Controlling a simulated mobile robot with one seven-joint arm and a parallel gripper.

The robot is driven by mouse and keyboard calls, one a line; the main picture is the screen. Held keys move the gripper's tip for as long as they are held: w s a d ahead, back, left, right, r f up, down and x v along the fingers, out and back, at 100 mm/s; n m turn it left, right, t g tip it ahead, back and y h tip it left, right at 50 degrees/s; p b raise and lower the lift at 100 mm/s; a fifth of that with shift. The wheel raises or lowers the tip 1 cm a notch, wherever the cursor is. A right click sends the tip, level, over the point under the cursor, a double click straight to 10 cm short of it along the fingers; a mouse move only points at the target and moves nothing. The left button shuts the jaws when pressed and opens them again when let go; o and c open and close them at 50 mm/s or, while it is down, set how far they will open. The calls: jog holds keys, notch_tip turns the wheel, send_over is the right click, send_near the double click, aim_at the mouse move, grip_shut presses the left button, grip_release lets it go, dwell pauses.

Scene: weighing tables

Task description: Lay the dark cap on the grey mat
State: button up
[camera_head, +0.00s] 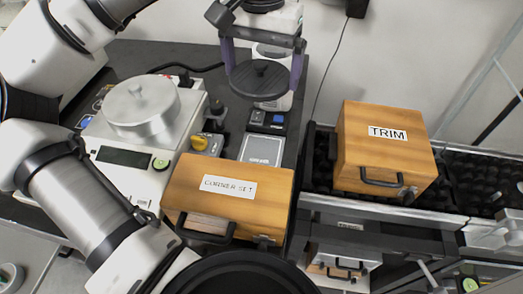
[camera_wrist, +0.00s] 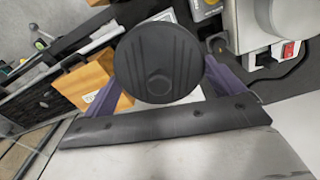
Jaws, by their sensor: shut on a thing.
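The dark round cap (camera_head: 260,82) is held between the purple-grey fingers of my gripper (camera_head: 262,62). The gripper is shut on the cap. In the wrist view the cap (camera_wrist: 158,62) faces the camera, with ridges and a small round knob, and a finger shows on each side. No other grey mat shows clearly.
A balance (camera_head: 128,152) with a silver lidded pan (camera_head: 140,105) stands at left. A yellow-knobbed item (camera_head: 207,143) sits beside it. A wooden "CORNER SET" box (camera_head: 228,190) stands in front, and a "TRIM" box (camera_head: 385,150) at right. The dark table (camera_head: 215,80) is crowded.

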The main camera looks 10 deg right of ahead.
aim_at(261, 153)
notch_tip(261, 153, down, 20)
jog(key=shift+r+p, duration=0.1)
jog(key=shift+p, duration=0.2)
jog(key=shift+f+b, duration=0.2)
jog(key=shift+b, duration=0.1)
jog(key=o, duration=0.6)
jog(key=shift+o, duration=0.2)
jog(key=shift+r, duration=0.15)
notch_tip(261, 153, up, 12)
jog(key=shift+r, duration=0.1)
